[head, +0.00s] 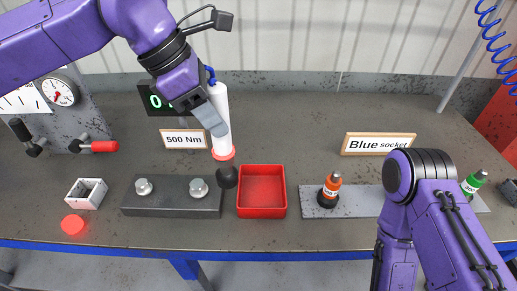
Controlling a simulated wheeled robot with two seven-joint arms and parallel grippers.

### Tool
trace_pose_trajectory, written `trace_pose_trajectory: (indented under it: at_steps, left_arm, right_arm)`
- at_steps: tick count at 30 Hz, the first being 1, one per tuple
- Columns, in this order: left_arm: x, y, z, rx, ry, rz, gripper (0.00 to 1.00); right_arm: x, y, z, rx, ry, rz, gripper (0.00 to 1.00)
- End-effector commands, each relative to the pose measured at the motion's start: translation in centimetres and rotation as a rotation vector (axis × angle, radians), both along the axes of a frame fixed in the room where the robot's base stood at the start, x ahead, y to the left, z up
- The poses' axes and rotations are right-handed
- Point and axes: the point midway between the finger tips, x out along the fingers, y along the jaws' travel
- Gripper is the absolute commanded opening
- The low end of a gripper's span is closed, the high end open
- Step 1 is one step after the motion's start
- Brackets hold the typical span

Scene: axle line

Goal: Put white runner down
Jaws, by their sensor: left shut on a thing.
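The white runner (222,140) is an upright, slightly tilted white cylinder with a red ring low down and a dark round end below it. My left gripper (212,118) is shut on it near its upper part. The runner's lower end appears between the dark block (172,208) with two metal knobs and the red tray (262,209); I cannot tell its height above the bench. My right arm comes in at the right, with its gripper out of view.
An orange runner (332,187) stands on a grey plate (358,209); a green one (474,182) is at the right, partly behind my right arm. Signs read "500 Nm" (184,139) and "Blue socket" (378,144). A white box (86,193) and red button (73,225) sit left. Bench between signs is clear.

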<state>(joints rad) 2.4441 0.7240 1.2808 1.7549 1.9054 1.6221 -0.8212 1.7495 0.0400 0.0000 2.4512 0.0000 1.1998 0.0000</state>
Motion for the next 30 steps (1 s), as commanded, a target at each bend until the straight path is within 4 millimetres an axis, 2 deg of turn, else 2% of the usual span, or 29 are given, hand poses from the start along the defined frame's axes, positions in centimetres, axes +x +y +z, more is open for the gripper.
trace_pose_trajectory:
  at_steps: [3, 6, 10, 17, 22, 30]
  left_arm:
    - [1.3, -2.9, -1.0, 0.002, 0.002, -0.002, 0.00]
    - [2.0, -4.5, -3.3, 0.002, 0.002, -0.003, 0.00]
    - [2.7, -6.0, -5.3, -0.001, 0.001, -0.003, 0.00]
    - [3.3, -7.7, -7.4, 0.000, 0.001, -0.004, 0.00]
    - [3.3, -7.5, -9.8, -0.002, -0.001, -0.004, 0.00]
    - [3.3, -7.5, -10.2, -0.003, -0.002, -0.003, 0.00]
  right_arm:
    - [0.0, 0.0, 1.2, 0.000, -0.001, 0.000, 0.43]
    - [0.1, 0.0, 1.5, 0.000, -0.002, 0.000, 0.43]
    - [0.1, 0.0, 1.8, 0.000, -0.002, 0.000, 0.43]
    - [0.1, 0.0, 2.4, 0.000, -0.001, 0.000, 0.43]
    - [0.0, 0.0, 3.3, 0.000, -0.002, 0.000, 0.43]
    - [0.1, 0.0, 3.2, 0.000, -0.002, 0.000, 0.43]
